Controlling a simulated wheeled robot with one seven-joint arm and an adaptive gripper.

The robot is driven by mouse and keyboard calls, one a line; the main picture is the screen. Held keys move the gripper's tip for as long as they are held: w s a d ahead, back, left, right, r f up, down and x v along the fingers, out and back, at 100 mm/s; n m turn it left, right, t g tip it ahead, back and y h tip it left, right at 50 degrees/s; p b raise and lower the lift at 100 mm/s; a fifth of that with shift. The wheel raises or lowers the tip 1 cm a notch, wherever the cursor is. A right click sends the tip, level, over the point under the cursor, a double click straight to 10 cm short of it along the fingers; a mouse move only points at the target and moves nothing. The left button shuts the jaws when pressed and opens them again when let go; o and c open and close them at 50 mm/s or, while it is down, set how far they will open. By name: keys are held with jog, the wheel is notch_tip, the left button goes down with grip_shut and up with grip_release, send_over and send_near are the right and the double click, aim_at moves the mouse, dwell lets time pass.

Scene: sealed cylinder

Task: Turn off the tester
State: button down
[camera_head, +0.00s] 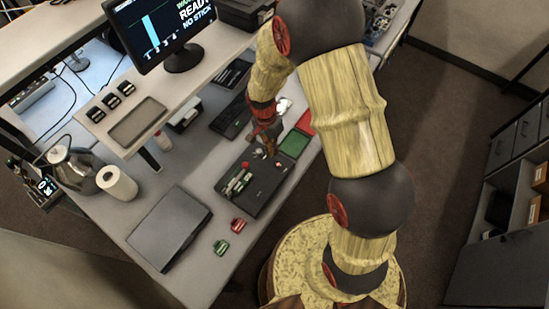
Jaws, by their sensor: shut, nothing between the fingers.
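A dark grey box (267,188), which looks like the tester, lies on the workbench. On it are several small pale cylinders and a small red part (245,165). My arm reaches in from the right. My gripper (268,150) points down at the box's far edge, shut and empty. It is too small to tell whether the fingertips touch the box. The gripper hides part of that edge, and I cannot make out a switch there. A monitor (160,25) on the upper shelf shows a partly cut-off text with "READY" and "NO STICK".
A green tray (294,143) and a red one lie right of the gripper. A closed laptop (170,229), a green clip (221,247) and a red clip (238,225) lie nearer. A kettle (72,166) and paper roll (117,183) stand left. A shelf overhangs the bench.

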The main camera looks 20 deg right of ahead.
notch_tip(320, 180, up, 6)
jog(key=f, duration=0.1)
send_over(280, 166)
jog(key=w+a, duration=0.2)
jog(key=w, duration=0.1)
jog(key=shift+s+a+r, duration=0.15)
jog(key=shift+a+r, duration=0.05)
jog(key=shift+r, duration=0.05)
jog(key=shift+s+d+r+b, duration=0.35)
jog(key=shift+s+d+b, duration=0.1)
jog(key=shift+b, duration=0.15)
jog(key=f, duration=0.4)
jog(key=s+d+f, duration=0.1)
jog(key=f, duration=0.4)
jog(key=f+p, duration=0.1)
jog(key=f, duration=0.4)
jog(key=shift+s+d, duration=0.15)
jog(key=shift+s, duration=0.2)
